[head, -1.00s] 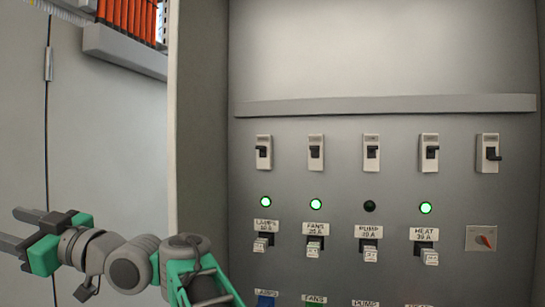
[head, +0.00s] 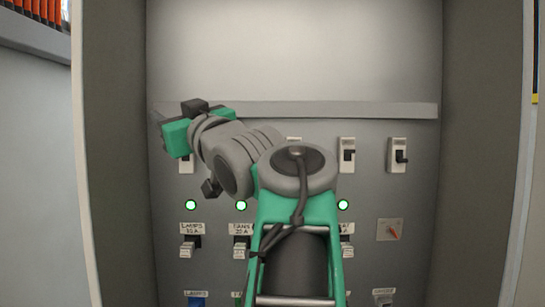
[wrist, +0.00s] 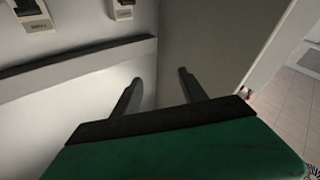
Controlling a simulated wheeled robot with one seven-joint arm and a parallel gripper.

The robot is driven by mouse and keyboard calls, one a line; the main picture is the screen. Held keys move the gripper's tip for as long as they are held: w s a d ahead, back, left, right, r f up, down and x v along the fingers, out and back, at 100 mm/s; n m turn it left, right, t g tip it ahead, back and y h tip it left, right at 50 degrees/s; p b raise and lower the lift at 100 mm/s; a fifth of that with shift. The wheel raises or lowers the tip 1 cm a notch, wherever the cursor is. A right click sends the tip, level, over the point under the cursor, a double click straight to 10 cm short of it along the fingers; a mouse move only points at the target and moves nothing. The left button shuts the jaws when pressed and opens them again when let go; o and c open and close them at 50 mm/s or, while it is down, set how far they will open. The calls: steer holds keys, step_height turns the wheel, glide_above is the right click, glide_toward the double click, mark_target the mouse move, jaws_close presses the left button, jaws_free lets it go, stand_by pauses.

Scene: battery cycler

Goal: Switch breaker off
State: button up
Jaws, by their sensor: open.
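A row of breakers runs across the grey panel in the head view. The far-left breaker (head: 186,163) is partly covered by my gripper (head: 195,115), and two at the right, one (head: 347,155) and the end one (head: 397,156), show clearly. Below are labelled switches, LAMPS (head: 187,246) and FANS (head: 240,246); my arm hides the PUMP switch and most of HEAT. In the wrist view my gripper (wrist: 160,79) is open, with nothing between its fingers. Two breakers show there at the upper left, one (wrist: 32,13) and another (wrist: 122,8), apart from the fingers.
A grey ledge (head: 370,109) crosses the panel above the breakers. Green lamps glow over LAMPS (head: 191,205), FANS (head: 241,205) and at the right (head: 343,205). A rotary switch (head: 390,230) sits at the right. Side walls (head: 485,150) flank the recess.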

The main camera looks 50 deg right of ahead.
steer(key=s+d+f+m+g+h+b, duration=0.1)
steer(key=s+d+f+m+g+h, duration=0.4)
steer(key=s+d, duration=0.35)
steer(key=s+d+f+m+g+h, duration=0.35)
steer(key=s+d+m+h, duration=0.3)
steer(key=d, duration=0.25)
steer(key=w+d+y+p, duration=0.1)
steer(key=w+d+p, duration=0.1)
steer(key=w+d, duration=0.2)
steer(key=shift+w+d+r+p, duration=0.15)
steer(key=shift+w+d+p, duration=0.15)
steer(key=shift+d, duration=0.55)
steer(key=shift+g, duration=0.25)
steer(key=shift+c, duration=0.2)
jaws_close()
